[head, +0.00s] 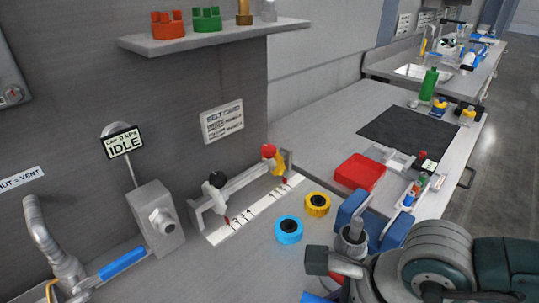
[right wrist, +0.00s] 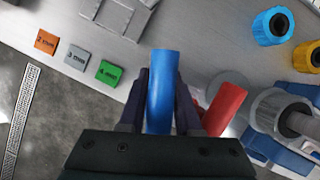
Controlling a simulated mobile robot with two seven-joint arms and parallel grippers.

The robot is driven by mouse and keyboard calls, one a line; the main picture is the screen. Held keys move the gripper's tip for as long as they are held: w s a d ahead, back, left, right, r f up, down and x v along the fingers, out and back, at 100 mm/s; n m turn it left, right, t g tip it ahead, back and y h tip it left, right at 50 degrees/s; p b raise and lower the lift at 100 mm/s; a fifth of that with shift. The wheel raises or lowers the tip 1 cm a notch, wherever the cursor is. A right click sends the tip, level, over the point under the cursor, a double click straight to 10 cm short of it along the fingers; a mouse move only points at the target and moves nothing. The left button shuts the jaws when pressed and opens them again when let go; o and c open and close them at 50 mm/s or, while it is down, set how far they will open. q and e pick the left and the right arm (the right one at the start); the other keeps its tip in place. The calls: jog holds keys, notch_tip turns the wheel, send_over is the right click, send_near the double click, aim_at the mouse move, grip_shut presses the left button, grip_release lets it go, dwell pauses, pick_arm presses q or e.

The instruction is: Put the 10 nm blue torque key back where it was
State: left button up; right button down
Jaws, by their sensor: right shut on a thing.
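My right gripper (right wrist: 161,88) is shut on a blue cylindrical handle, the blue torque key (right wrist: 161,70), seen end-up between the fingers in the right wrist view. Any marking on it cannot be read, and its lower part is hidden by the gripper. A bit of blue also shows at the bottom of the head view (head: 314,298), below my right wrist. A red handle (right wrist: 223,108) stands just right of the fingers. Coloured labels, orange 2 mm (right wrist: 46,41), grey 3 mm (right wrist: 76,55) and green 4 mm (right wrist: 110,72), lie at the bench edge. My left gripper is not in view.
A blue vise (head: 391,236) with a grey cylinder stands beside my right arm. Blue (head: 288,229) and yellow (head: 317,204) rings lie behind it. A red tray (head: 360,172) and black mat (head: 408,132) lie farther back. A rail with levers (head: 243,187) borders the wall.

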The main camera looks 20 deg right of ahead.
jog(key=shift+f, duration=0.3)
jog(key=c, duration=0.5)
grip_release()
